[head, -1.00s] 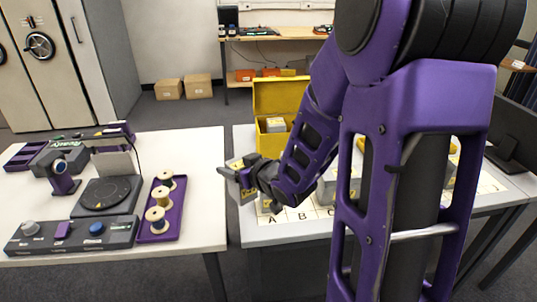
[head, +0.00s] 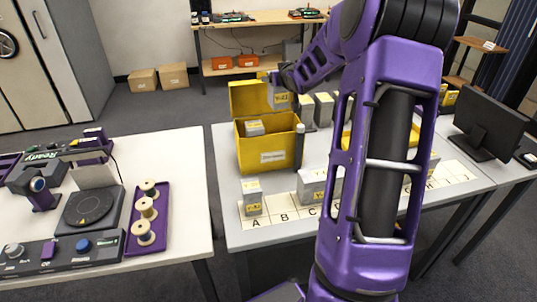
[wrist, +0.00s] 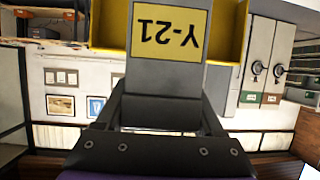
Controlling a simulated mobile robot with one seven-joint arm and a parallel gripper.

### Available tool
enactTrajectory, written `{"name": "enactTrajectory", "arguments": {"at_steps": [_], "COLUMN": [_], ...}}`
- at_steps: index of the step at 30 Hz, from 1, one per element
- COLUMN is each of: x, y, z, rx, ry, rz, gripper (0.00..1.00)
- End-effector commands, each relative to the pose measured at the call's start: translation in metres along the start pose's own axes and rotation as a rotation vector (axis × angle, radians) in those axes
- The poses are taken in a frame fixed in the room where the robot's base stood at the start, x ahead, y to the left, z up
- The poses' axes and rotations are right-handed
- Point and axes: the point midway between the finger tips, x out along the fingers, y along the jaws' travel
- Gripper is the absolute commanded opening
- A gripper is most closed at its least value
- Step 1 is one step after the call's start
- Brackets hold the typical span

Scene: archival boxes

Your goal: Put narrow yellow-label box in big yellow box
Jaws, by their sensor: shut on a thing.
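My gripper (head: 270,77) is shut on a narrow grey box with a yellow label (head: 280,98). In the wrist view the label of this held box (wrist: 168,32) reads Y-21, upside down. The big yellow box (head: 262,160) stands on the table with its lid up, and one grey yellow-label box (head: 254,128) shows inside it. The held box hangs above the big yellow box's opening, toward its back right, apart from its floor as far as I can see. Yellow walls (wrist: 228,30) show behind the held box in the wrist view.
Another narrow yellow-label box (head: 252,198) stands near letter A on the lettered strip (head: 283,219). A dark cylinder (head: 299,145) stands at the big box's right corner. More grey boxes (head: 324,108) stand behind on the right. My arm hides part of the table.

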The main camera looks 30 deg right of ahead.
Motion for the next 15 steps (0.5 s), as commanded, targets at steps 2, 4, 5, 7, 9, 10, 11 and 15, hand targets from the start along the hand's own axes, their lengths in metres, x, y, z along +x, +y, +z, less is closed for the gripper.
{"name": "enactTrajectory", "arguments": {"at_steps": [2,4,5,7,9,10,11,15], "x": [0.001,0.002,0.003,0.006,0.011,0.014,0.016,0.025], "y": [0.019,0.029,0.032,0.036,0.037,0.037,0.036,0.036], "z": [-0.014,-0.018,-0.019,-0.013,-0.001,0.004,0.01,0.03], "rx": [0.015,0.023,0.026,0.031,0.033,0.032,0.031,0.031], "ry": [0.004,0.003,0.003,0.001,0.0,0.001,0.0,0.001], "rz": [0.029,0.045,0.05,0.056,0.058,0.059,0.058,0.058], "gripper": [0.0,0.0,0.0,0.0,0.0,0.0,0.0,0.0]}}
